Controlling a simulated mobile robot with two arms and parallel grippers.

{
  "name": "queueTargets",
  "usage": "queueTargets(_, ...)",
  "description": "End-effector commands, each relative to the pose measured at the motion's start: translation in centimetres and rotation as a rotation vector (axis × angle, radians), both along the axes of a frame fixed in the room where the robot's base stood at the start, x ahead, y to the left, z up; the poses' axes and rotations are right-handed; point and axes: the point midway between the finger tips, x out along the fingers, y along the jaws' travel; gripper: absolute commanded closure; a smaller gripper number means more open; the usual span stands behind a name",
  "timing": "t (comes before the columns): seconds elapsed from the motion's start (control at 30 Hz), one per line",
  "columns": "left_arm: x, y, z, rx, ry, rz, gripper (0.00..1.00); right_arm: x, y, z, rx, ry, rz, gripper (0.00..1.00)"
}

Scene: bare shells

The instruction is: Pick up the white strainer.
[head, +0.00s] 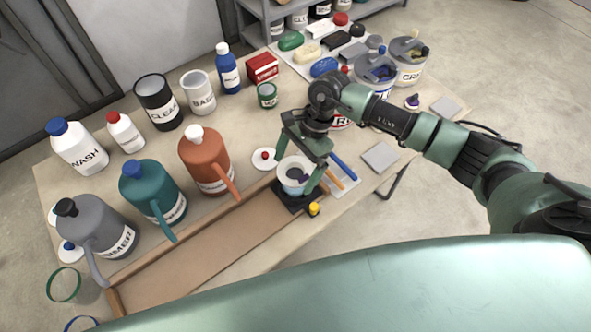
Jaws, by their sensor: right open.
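The white strainer (288,164) appears as a white round rim with a greyish inside, and sits over a pale bluish vessel on a dark square base (283,197) at the table's near edge. My right gripper (296,174) reaches down over it from the upper right. Its jaws are open, with one green finger at the left far side of the rim and the other at the right near side. I cannot tell whether either finger touches it. The gripper body hides part of the surroundings. My left gripper is not in view.
A brown tray (200,258) with raised edges lies left of the base. An orange jug (203,158) and teal jug (150,190) stand beyond it. A small yellow-capped item (314,209) is close by the base. Blue and orange sticks lie on a pale mat to the right.

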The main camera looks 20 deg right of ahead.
Motion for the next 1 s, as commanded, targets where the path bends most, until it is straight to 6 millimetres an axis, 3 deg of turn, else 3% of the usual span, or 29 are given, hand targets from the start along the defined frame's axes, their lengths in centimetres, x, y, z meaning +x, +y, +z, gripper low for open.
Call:
queueTargets(0.03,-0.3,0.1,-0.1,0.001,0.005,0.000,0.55,0.0,0.0,0.0,0.000,0.000,0.000,0.03)
queueTargets(0.2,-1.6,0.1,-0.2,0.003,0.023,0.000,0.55,0.0,0.0,0.0,0.000,0.000,0.000,0.50)
queueTargets(0.27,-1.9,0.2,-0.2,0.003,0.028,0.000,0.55,0.0,0.0,0.1,0.000,-0.001,0.000,0.62)
queueTargets(0.67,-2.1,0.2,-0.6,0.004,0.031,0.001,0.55,0.2,0.0,1.1,0.002,-0.003,0.001,0.62)
queueTargets(0.87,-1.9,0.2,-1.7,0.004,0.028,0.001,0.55,0.2,0.0,4.3,0.002,-0.008,0.001,0.62)
queueTargets(1.0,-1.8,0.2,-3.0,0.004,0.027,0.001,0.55,0.3,0.0,8.2,0.002,-0.012,0.002,0.62)
